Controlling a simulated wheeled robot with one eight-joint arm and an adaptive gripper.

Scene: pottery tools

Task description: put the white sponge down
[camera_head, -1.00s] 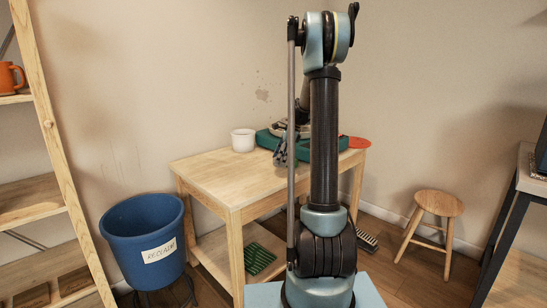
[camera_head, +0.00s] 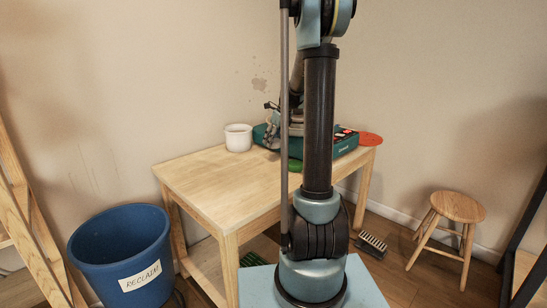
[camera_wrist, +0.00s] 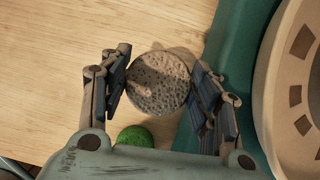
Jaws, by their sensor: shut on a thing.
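The white sponge (camera_wrist: 158,82), a round, porous, greyish disc, is between the two fingers of my gripper (camera_wrist: 158,88) in the wrist view. Both fingers press on its sides, left and right. The bare wooden tabletop (camera_wrist: 60,50) lies beneath it; I cannot tell whether the sponge touches the wood. In the head view my gripper (camera_head: 271,132) is over the back of the wooden table (camera_head: 215,185), partly hidden by my arm, and the sponge cannot be made out there.
A green round thing (camera_wrist: 135,135) lies near the sponge. A teal machine (camera_head: 345,147) with a pale wheel (camera_wrist: 300,90) stands right of it. A white pot (camera_head: 238,138) is to the left, a red disc (camera_head: 370,139) at the right. The table's front left is clear.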

